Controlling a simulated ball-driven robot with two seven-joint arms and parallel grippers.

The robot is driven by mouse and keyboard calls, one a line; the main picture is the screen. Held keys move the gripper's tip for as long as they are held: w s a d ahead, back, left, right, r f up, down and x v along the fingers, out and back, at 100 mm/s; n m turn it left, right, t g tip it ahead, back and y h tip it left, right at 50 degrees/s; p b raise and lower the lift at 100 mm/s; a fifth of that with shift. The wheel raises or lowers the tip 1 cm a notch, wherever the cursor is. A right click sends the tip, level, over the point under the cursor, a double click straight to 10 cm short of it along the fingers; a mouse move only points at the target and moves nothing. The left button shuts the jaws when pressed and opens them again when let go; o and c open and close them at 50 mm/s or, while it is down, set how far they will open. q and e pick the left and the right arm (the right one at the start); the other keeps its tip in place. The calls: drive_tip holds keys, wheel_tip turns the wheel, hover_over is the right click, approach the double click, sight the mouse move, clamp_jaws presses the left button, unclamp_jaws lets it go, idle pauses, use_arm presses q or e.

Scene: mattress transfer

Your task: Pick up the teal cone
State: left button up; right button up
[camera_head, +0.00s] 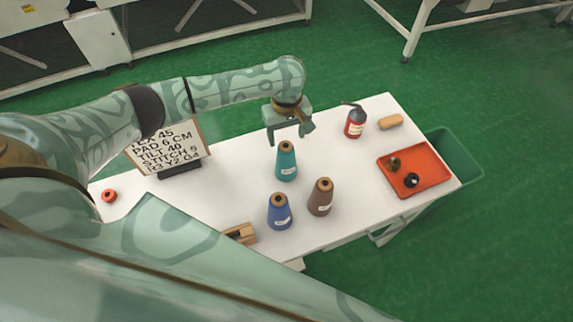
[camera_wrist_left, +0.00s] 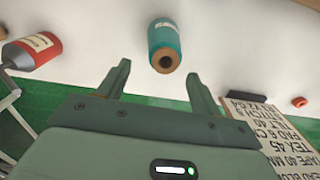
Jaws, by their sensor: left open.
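The teal cone (camera_head: 286,165) stands upright on the white table, behind a blue cone (camera_head: 279,213) and a brown cone (camera_head: 320,198). My left gripper (camera_head: 289,138) is open and empty, just above and behind the teal cone's brown top in the head view. In the left wrist view the teal cone (camera_wrist_left: 163,42) lies ahead of the open fingers (camera_wrist_left: 156,85), roughly centred between them, with no contact that I can see. My right gripper is not in view.
A sign board (camera_head: 168,148) stands at the left. A red bottle (camera_head: 355,121), a tan roll (camera_head: 390,121) and an orange tray (camera_head: 402,188) with small items are at the right. A wooden block (camera_head: 240,234) lies at the front edge. A green bin (camera_head: 462,160) stands beyond the table's right end.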

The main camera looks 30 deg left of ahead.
sight(286, 150)
use_arm(q)
drive_tip(key=f+b, duration=0.1)
drive_tip(key=f, duration=0.1)
drive_tip(key=f+b, duration=0.1)
drive_tip(key=f, duration=0.1)
drive_tip(key=s+f+b, duration=0.1)
drive_tip(key=f, duration=0.1)
drive_tip(key=shift+d+r, duration=0.1)
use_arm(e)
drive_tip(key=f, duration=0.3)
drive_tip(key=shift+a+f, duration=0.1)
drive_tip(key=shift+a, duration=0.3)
use_arm(q)
drive_tip(key=c, duration=1.2)
clamp_jaws()
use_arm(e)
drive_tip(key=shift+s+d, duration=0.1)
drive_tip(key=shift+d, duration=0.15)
